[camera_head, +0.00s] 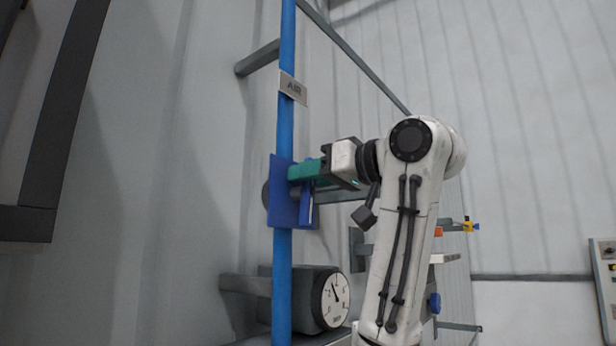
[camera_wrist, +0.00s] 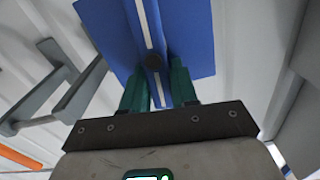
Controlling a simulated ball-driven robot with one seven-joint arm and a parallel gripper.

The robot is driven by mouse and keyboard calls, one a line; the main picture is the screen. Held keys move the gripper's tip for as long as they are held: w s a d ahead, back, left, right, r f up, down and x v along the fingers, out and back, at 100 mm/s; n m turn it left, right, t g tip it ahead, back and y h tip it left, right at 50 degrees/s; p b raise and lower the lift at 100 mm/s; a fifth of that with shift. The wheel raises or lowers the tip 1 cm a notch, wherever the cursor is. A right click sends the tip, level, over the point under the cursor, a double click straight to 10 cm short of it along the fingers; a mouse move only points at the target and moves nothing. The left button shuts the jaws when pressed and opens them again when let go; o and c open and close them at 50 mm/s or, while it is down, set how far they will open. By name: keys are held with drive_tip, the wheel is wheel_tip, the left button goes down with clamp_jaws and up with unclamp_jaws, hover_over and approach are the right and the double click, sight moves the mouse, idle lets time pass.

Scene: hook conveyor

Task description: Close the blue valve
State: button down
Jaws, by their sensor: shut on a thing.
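The blue valve (camera_head: 280,215) is a blue plate on the vertical blue pipe (camera_head: 286,55), just below a grey AIR label (camera_head: 293,88). Its blue handle (camera_head: 308,190) looks roughly in line with the pipe. The wrist view shows the plate (camera_wrist: 195,35) and the handle (camera_wrist: 143,22), which has a white stripe and a dark round pivot (camera_wrist: 153,62). My gripper (camera_head: 296,171) reaches the valve from the right. Its teal fingers lie on both sides of the handle near the pivot, shut on it (camera_wrist: 158,88). In the head view the fingers hide part of the handle.
A round dial gauge (camera_head: 333,299) on a dark housing sits below right of the valve. Grey brackets (camera_head: 258,58) join the wall near the pipe. Smaller coloured fittings (camera_head: 467,226) stand behind my arm. A control panel (camera_head: 606,265) is at the far right edge.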

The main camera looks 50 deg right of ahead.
drive_tip(key=m, duration=0.2)
drive_tip(key=d+m, duration=0.1)
drive_tip(key=m, duration=0.1)
drive_tip(key=shift+f+b, duration=0.15)
drive_tip(key=shift+b, duration=0.2)
drive_tip(key=shift+d+f+m+b, duration=0.25)
drive_tip(key=shift+f+m+b, duration=0.2)
drive_tip(key=shift+m, duration=1.65)
drive_tip(key=shift+d+f+m+b, duration=0.3)
drive_tip(key=shift+f+m, duration=0.15)
drive_tip(key=shift+m, duration=1.65)
drive_tip(key=shift+d+f+m+b, duration=0.25)
drive_tip(key=shift+f+m+b, duration=0.2)
drive_tip(key=shift+m, duration=1.65)
drive_tip(key=shift+f, duration=0.1)
drive_tip(key=c, duration=1)
unclamp_jaws()
drive_tip(key=shift+o, duration=0.2)
